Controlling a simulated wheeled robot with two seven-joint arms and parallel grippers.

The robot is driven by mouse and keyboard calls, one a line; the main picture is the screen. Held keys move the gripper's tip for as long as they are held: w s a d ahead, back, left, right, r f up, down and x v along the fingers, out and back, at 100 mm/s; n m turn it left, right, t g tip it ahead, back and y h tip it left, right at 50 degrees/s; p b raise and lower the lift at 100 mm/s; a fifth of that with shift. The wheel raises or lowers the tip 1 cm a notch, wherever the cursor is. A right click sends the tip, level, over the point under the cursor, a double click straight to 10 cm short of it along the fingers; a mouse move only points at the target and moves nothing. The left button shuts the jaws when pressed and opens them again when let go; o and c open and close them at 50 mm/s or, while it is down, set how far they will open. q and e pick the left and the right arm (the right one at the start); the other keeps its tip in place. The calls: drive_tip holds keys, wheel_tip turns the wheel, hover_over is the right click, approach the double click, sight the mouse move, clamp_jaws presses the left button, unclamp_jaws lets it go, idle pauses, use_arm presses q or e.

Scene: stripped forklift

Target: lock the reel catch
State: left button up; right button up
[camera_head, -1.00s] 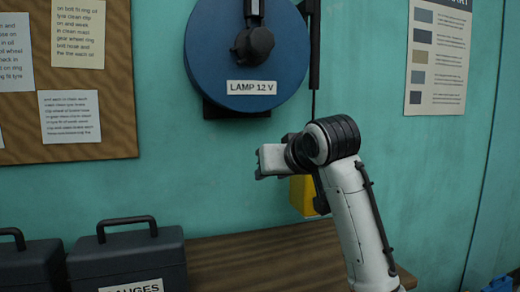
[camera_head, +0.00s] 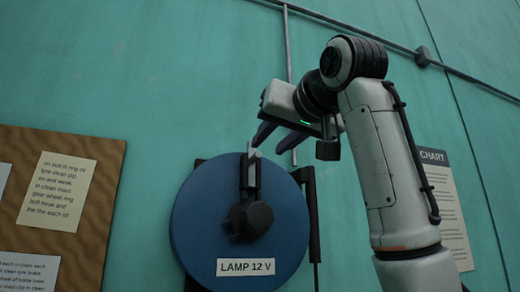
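The blue round reel (camera_head: 205,225) labelled LAMP 12 V is mounted on the teal wall, low in the middle. A dark hub (camera_head: 249,220) sits at its centre. A dark upright catch-like piece (camera_head: 250,178) with a pale tip runs from the hub to the reel's top edge. My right gripper (camera_head: 268,147) is just above the reel's top edge, close to the pale tip. Its two dark fingers are spread apart with nothing seen between them. I cannot tell whether a finger touches the tip. My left gripper is out of view.
A brown notice board (camera_head: 95,150) with paper sheets is at the left. A grey conduit (camera_head: 288,45) runs down the wall behind my gripper. A chart (camera_head: 445,205) hangs at the right, partly behind my arm. The wall at upper left is clear.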

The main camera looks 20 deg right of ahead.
sight(259, 155)
drive_tip(key=w+p, duration=0.2)
drive_tip(key=w, duration=0.4)
drive_tip(key=shift+w, duration=0.2)
drive_tip(key=shift+a, duration=0.1)
drive_tip(key=shift+c, duration=0.5)
clamp_jaws()
